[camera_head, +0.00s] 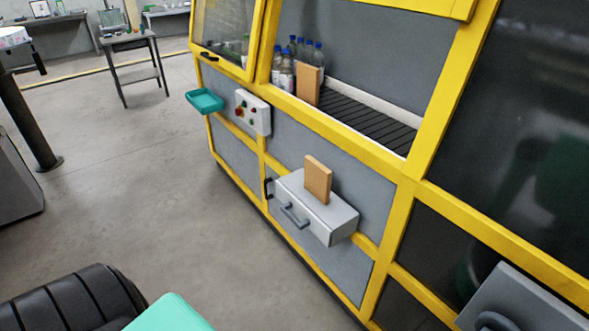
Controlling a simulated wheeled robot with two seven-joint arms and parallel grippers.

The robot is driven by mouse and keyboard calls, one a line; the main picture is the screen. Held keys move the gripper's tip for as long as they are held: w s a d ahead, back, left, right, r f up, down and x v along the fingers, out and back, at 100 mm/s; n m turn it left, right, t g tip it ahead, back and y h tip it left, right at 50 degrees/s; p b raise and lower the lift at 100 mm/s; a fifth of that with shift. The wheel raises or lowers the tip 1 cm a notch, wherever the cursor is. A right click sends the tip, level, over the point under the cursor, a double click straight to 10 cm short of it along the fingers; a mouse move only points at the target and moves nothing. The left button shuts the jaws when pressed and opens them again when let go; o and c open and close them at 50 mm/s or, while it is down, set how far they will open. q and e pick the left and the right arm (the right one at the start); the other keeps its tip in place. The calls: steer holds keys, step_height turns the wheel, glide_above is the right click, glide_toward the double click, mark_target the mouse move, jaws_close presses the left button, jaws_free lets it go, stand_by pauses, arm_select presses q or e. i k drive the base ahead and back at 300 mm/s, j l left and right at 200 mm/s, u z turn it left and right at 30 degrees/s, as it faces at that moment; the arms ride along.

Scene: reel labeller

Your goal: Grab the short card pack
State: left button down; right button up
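Two orange-brown card packs are in view. One card pack (318,179) stands upright on top of a light grey box with a handle (318,212), on the front of the yellow-framed machine. The other card pack (308,84) stands upright inside the machine opening, at the left end of the dark conveyor, in front of several bottles. They are at different distances, so I cannot tell which is shorter. Neither of my grippers shows in the view.
The yellow-framed machine (410,195) fills the middle and right. A control box with buttons (253,112) and a teal tray (205,101) stick out from its front. Several bottles (284,75) stand by the conveyor (365,125). Grey floor (130,190) is open at left.

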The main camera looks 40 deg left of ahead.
mark_target(318, 179)
steer(key=u, duration=1)
